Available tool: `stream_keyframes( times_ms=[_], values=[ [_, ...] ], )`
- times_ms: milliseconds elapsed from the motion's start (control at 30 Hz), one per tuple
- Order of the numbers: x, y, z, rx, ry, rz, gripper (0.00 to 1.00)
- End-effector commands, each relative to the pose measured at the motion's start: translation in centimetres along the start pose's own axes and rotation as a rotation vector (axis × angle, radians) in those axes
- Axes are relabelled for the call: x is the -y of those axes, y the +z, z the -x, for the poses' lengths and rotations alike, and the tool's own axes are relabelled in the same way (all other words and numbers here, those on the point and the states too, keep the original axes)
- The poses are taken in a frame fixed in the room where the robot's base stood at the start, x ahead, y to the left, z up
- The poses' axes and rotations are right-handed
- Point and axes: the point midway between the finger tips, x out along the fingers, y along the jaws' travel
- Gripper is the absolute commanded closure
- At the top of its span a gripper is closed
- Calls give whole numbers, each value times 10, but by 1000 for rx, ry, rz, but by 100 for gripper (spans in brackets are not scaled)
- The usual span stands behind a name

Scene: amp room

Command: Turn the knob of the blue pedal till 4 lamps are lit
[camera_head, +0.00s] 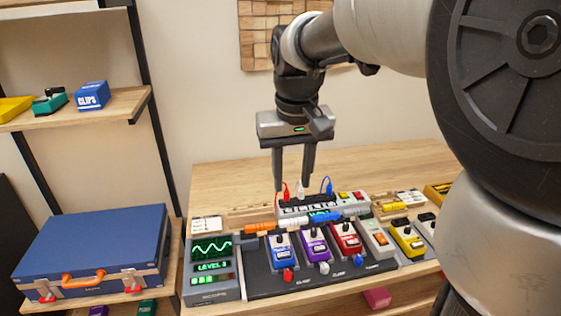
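The blue pedal (281,252) stands on a dark pedal board, left of a purple pedal. Its dark knob (279,237) shows at the top of the pedal. The grey scope unit (212,266) at the left end has a green wave screen, a "LEVEL" readout and a row of small lamps (203,281). Some of these lamps glow green; they are too small to count surely. My gripper (291,188) points down, with its two fingers apart and nothing between them. In the picture it is above and slightly right of the blue pedal's knob, apart from it.
A power strip (322,205) with plugs stands behind, with orange and blue cable plugs in front. A blue case (95,245) lies left. The wooden table (225,185) is clear behind.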

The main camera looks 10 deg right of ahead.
Motion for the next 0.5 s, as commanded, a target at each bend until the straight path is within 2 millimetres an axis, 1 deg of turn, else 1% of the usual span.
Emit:
stream_keyframes(
  times_ms=[33,200,500],
  values=[
    [0,3,6,-7,0,0,65],
    [0,10,12,-20,1,0,65],
    [0,11,13,-24,1,0,65]
  ],
)
